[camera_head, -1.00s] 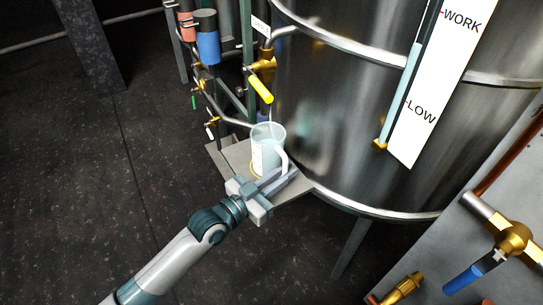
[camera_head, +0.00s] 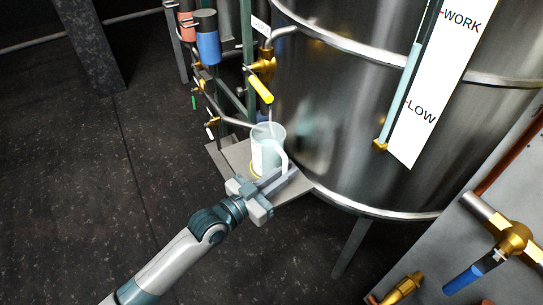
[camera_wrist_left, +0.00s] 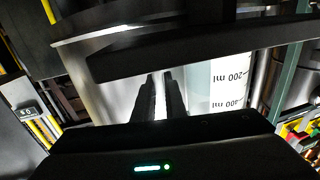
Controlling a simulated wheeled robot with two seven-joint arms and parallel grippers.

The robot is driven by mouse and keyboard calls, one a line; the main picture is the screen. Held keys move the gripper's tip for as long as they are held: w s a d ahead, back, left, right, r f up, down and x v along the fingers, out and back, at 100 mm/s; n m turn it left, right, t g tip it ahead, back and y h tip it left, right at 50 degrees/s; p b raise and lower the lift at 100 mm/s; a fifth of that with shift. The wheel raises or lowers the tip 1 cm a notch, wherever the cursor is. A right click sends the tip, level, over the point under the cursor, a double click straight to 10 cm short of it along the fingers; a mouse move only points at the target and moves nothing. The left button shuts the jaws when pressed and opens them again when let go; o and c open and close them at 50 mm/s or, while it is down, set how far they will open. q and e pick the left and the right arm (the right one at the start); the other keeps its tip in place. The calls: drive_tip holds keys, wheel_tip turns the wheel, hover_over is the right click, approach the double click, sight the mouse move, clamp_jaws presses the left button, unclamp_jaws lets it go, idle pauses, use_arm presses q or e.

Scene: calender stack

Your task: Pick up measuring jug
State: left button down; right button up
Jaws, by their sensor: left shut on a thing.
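The measuring jug (camera_head: 264,151) is clear and pale, with a white handle on its right side. It stands upright on a small grey metal shelf (camera_head: 233,153) beside the big steel tank, under a yellow-handled tap (camera_head: 260,88). My left gripper (camera_head: 279,179) is at the jug's handle side and is shut on the handle. In the left wrist view, the two dark fingers (camera_wrist_left: 160,96) are close together, and the jug's wall (camera_wrist_left: 228,78) shows marks of 200 and 400 ml. My right gripper is not in view.
The steel tank (camera_head: 340,110) with its WORK and LOW gauge strip (camera_head: 425,95) fills the right side. Pipes, valves and a blue canister (camera_head: 208,45) stand behind the shelf. A blue-handled valve (camera_head: 465,280) is at lower right. Dark floor (camera_head: 80,190) lies open at left.

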sight(285, 162)
use_arm(q)
drive_tip(key=shift+r, duration=0.35)
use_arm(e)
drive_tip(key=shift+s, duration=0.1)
